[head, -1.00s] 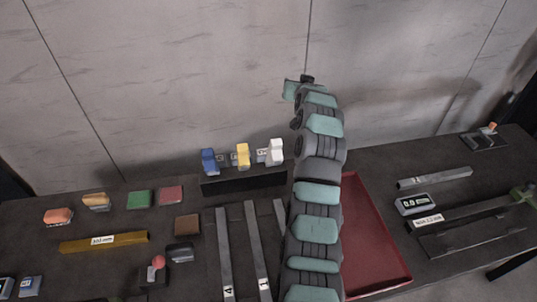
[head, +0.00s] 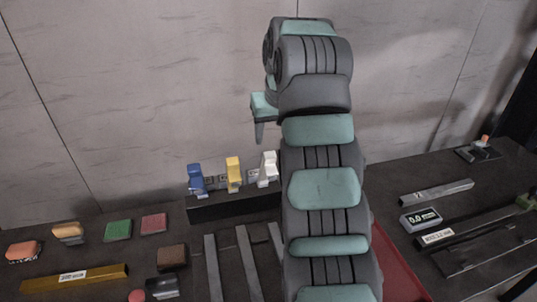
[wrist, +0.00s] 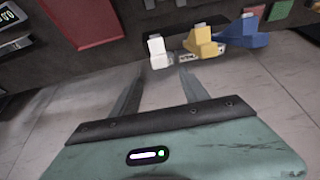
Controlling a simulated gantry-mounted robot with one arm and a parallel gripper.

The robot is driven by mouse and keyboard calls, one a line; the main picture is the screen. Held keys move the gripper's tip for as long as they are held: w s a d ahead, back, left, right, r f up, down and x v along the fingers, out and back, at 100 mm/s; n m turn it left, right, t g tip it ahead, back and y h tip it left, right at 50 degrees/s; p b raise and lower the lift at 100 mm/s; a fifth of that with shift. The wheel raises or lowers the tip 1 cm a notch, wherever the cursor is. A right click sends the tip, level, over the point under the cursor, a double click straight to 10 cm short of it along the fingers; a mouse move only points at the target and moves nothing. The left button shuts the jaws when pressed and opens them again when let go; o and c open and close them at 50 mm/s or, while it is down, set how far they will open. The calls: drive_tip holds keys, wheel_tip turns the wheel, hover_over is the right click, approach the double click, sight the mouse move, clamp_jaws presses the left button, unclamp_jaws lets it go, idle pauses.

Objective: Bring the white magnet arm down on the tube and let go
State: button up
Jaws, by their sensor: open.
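The white magnet arm (head: 268,168) stands raised at the right end of a row with a yellow arm (head: 233,174) and a blue arm (head: 196,179), on a dark block (head: 233,206). My gripper (head: 259,138) is above and just left of the white arm in the head view, apart from it. In the wrist view my gripper (wrist: 160,74) is open and empty; the white arm (wrist: 157,51) is beyond its fingertips, roughly between them. Grey tubes (head: 249,262) lie on the table in front of the block. I cannot tell which tube is meant.
A red tray (head: 396,268) is partly hidden behind my arm. Coloured blocks such as the green one (head: 118,230) and a gold bar (head: 75,280) lie at left. A display box (head: 420,218) and a short grey bar (head: 437,192) lie at right. A wall is close behind the block.

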sight(270, 152)
drive_tip(key=b+x, duration=0.1)
drive_tip(key=x, duration=0.8)
drive_tip(key=shift+c, duration=0.3)
clamp_jaws()
